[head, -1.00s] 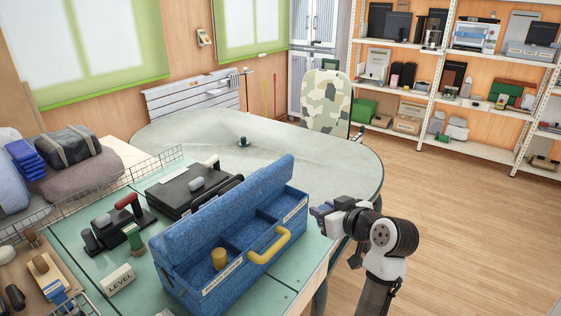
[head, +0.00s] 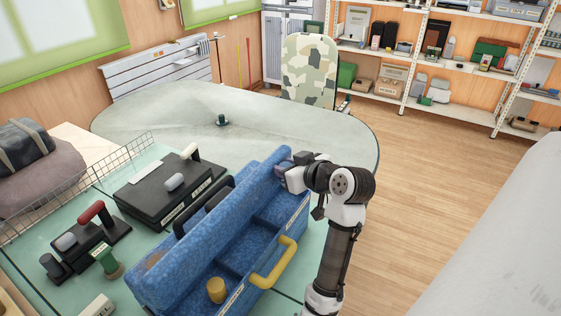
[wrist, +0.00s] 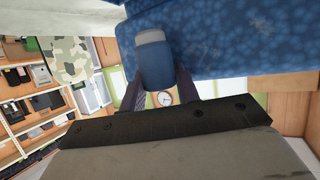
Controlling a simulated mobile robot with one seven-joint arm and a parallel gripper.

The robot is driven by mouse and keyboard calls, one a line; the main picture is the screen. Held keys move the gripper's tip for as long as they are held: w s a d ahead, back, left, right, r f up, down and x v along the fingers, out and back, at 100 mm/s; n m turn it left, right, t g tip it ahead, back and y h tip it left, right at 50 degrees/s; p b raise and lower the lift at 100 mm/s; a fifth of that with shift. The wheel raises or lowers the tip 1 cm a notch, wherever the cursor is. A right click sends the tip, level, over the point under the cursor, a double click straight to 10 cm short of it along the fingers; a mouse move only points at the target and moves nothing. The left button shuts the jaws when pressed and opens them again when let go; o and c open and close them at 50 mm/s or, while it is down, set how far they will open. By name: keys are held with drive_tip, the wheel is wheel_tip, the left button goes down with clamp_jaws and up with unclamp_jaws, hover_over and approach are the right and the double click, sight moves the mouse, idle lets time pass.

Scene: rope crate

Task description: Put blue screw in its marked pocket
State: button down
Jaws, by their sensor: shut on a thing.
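My gripper (head: 287,169) is at the far right end of the blue crate (head: 160,292), close to its raised back part. It is shut on a blue piece with a pale end, which I take to be the blue screw (wrist: 156,62). In the wrist view the piece sits between the fingers, beside the speckled blue crate wall (wrist: 235,40); I cannot tell whether they touch. The crate has open compartments, a yellow handle (head: 273,263) and pale labels too small to read. A yellow cylinder (head: 216,289) stands in the near compartment.
Left of the crate are a black case (head: 165,190), a red-handled tool (head: 92,212) and a green-topped piece (head: 106,260). A wire fence (head: 75,195) edges the green worktop. Behind stands a grey table (head: 160,120), mostly bare. Floor is clear at right.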

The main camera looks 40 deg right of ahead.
drive_tip(key=shift+s+r, duration=0.15)
drive_tip(key=shift+s, duration=0.1)
drive_tip(key=b, duration=0.7)
hover_over(287, 211)
drive_tip(key=shift+f, duration=4.6)
drive_tip(key=shift+f, duration=0.55)
drive_tip(key=c, duration=0.9)
unclamp_jaws()
drive_tip(key=shift+c, duration=0.2)
drive_tip(key=shift+r, duration=0.15)
